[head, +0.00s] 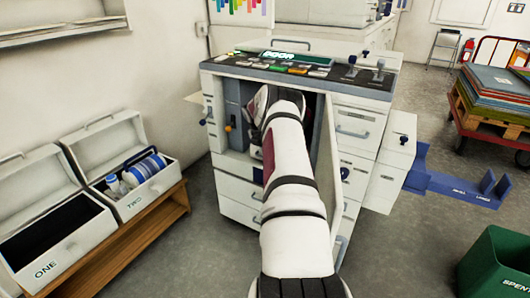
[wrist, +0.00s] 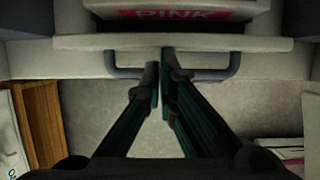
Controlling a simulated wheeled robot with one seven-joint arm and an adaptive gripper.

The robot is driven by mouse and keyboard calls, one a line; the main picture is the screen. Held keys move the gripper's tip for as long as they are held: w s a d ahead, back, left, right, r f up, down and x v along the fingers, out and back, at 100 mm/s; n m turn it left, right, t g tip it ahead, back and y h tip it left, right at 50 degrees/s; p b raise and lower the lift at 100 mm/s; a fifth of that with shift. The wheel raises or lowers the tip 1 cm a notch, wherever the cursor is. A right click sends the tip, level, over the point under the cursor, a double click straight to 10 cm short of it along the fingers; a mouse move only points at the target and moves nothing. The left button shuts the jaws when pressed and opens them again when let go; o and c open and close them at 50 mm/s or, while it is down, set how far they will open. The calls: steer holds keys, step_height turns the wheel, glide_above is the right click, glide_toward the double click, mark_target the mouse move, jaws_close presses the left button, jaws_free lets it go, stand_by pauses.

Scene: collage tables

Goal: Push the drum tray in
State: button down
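The drum tray (wrist: 265,43) shows in the wrist view as a pale front lip with a grey bar handle (wrist: 234,68) below it. A drum or box with a red PINK label (wrist: 185,13) sits on or behind the lip. My gripper (wrist: 160,70) has its two dark fingers close together, with only a thin gap, at the middle of the handle. I cannot tell if they touch it. In the head view my arm reaches into the open front bay of the white machine (head: 235,185) and hides the tray and gripper.
The machine's open door (head: 328,160) stands just right of my arm. Two open white boxes, ONE (head: 68,250) and TWO (head: 130,202), stand on a wooden bench at left. A blue floor rack (head: 450,185) and a green SPENT bin (head: 492,262) are at right.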

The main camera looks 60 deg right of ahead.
steer(key=shift+d+r, duration=0.15)
steer(key=shift+r, duration=0.05)
steer(key=v, duration=1.1)
steer(key=shift+a+r, duration=0.3)
steer(key=shift+a, duration=0.05)
